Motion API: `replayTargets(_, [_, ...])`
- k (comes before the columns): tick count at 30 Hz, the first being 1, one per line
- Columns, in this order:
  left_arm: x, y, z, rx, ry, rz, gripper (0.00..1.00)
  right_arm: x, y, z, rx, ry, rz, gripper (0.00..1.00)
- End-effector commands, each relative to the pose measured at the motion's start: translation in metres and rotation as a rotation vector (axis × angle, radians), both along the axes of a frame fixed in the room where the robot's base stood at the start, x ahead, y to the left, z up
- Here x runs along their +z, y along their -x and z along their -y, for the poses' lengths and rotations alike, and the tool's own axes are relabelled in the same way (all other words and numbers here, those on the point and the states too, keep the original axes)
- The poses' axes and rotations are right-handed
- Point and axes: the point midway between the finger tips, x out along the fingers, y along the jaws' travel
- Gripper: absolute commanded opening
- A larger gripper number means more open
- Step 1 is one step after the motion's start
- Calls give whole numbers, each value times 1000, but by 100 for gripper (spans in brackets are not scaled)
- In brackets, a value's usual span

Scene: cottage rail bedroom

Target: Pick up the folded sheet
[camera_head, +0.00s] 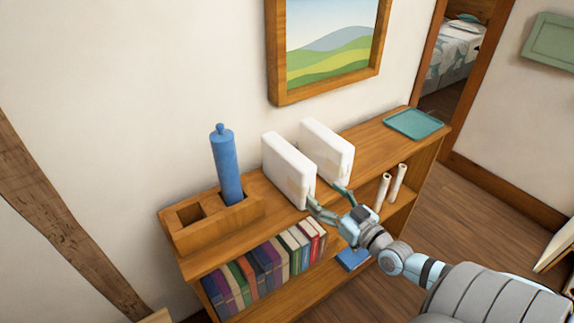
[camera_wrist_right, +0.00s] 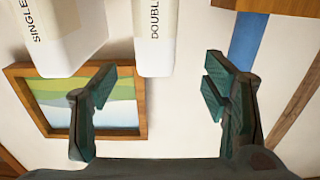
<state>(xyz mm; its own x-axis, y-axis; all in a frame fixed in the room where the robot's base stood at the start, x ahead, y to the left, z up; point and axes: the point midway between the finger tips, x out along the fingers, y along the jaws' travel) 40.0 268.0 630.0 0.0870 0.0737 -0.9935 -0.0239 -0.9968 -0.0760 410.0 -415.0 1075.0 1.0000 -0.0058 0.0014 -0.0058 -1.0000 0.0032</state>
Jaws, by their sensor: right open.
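Two white folded sheets stand upright side by side on the wooden shelf top (camera_head: 366,147). The left sheet (camera_head: 287,170) is nearer the blue bottle; the right sheet (camera_head: 327,150) is nearer the green tray. In the right wrist view, one sheet (camera_wrist_right: 154,50) is labelled "DOUBLE" and the other (camera_wrist_right: 60,35) "SINGLE". My right gripper (camera_head: 327,197) is open and empty at the front of the sheets, one finger close to the left sheet's lower front edge. Whether it touches is unclear. In the right wrist view, the open fingers (camera_wrist_right: 158,85) lie below the "DOUBLE" sheet. My left gripper is not in view.
A blue bottle (camera_head: 228,170) stands in a wooden holder (camera_head: 190,235) at the left. A green tray (camera_head: 413,124) lies at the far right end. Books (camera_head: 262,268) and white rolls (camera_head: 390,186) sit on the shelves below. A framed picture (camera_head: 330,50) hangs above.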

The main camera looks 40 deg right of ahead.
Motion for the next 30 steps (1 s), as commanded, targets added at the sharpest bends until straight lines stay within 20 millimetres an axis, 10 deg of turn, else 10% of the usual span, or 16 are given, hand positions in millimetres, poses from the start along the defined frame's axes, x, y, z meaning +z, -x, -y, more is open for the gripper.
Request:
replayTargets(9, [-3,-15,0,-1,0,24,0,0,-68,-1,0,-5,6,68])
replayTargets(22, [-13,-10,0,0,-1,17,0,-3,-100,3,2,-2,4,68])
replayTargets(30, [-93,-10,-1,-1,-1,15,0,-13,-129,9,-5,-4,8,68])
